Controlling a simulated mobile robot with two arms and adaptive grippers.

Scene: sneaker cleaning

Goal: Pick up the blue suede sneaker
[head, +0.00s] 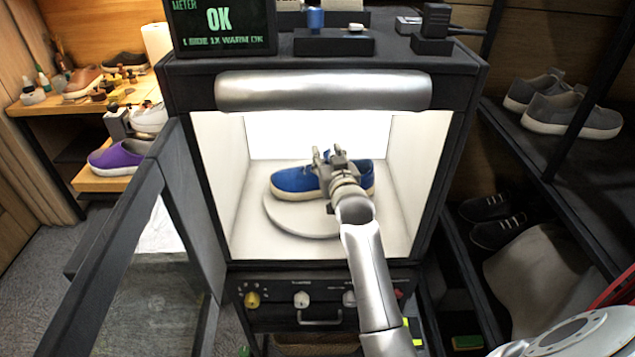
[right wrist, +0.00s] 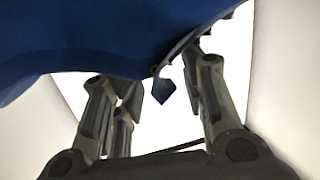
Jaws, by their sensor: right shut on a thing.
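The blue suede sneaker (head: 296,180) with a pale sole is inside the lit white cabinet, at the round white turntable (head: 290,221). I cannot tell whether its sole touches the turntable. My right gripper (head: 328,160) reaches in through the open front and is shut on the sneaker near its middle. In the right wrist view the blue upper (right wrist: 90,40) fills the top, and the gripper fingers (right wrist: 155,95) stand on either side below it. Part of the sneaker is hidden behind the gripper. My left gripper does not show.
The cabinet's door (head: 150,210) stands open to the left. A panel with knobs (head: 302,299) is below the opening. A purple shoe (head: 115,157) is on a shelf at left, and grey sneakers (head: 572,117) sit on the right rack. The cabinet walls stand close around the arm.

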